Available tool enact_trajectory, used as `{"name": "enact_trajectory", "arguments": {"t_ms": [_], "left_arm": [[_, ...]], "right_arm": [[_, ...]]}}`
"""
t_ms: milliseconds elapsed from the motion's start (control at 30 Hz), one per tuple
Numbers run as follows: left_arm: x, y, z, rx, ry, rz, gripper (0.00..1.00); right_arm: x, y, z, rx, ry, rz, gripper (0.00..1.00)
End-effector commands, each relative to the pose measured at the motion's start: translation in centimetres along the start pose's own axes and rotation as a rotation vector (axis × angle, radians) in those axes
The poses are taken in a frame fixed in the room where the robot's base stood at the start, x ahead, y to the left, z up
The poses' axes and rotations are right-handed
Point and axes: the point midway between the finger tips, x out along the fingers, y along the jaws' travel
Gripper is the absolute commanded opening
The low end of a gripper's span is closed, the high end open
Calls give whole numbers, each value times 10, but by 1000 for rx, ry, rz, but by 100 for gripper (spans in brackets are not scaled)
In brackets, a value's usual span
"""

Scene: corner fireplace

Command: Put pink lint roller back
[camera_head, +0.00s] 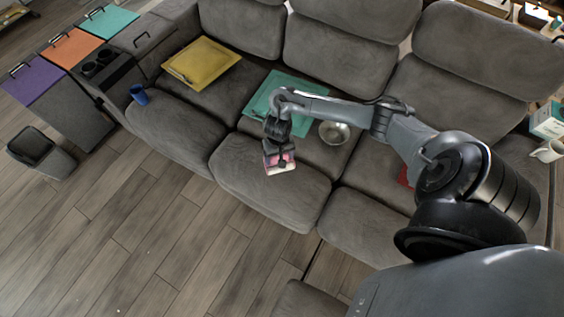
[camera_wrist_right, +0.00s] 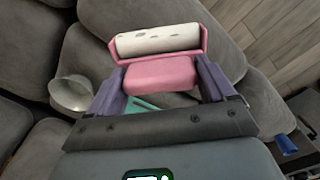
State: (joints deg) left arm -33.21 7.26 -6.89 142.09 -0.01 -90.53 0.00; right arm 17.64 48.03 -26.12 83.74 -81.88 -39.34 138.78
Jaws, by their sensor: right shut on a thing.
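The pink lint roller (camera_wrist_right: 158,74) with its white roll fills the space between the purple fingers of my right gripper (camera_wrist_right: 160,85) in the right wrist view. In the head view the right gripper (camera_head: 279,153) points down over the front of the middle sofa seat, and the lint roller (camera_head: 281,168) shows just below it. The gripper is shut on the roller's pink body. I cannot tell whether the roller touches the cushion. My left gripper is not in view.
On the grey sofa (camera_head: 264,186) lie a yellow tray (camera_head: 201,62), a teal board (camera_head: 258,104) and a silver bowl (camera_head: 333,132). A blue cup (camera_head: 138,93) stands by the left armrest. A bin (camera_head: 38,152) stands on the floor at left. The wooden floor (camera_head: 130,235) in front is clear.

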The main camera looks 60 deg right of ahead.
Motion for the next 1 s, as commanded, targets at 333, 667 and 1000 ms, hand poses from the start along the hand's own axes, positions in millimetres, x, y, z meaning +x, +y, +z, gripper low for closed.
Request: {"name": "enact_trajectory", "arguments": {"t_ms": [333,667,1000], "left_arm": [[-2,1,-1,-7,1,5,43],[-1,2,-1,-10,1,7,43],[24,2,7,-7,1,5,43]], "right_arm": [[40,76,46,29,-4,7,59],[61,108,78,30,-1,0,59],[93,86,50,34,3,-6,59]]}}
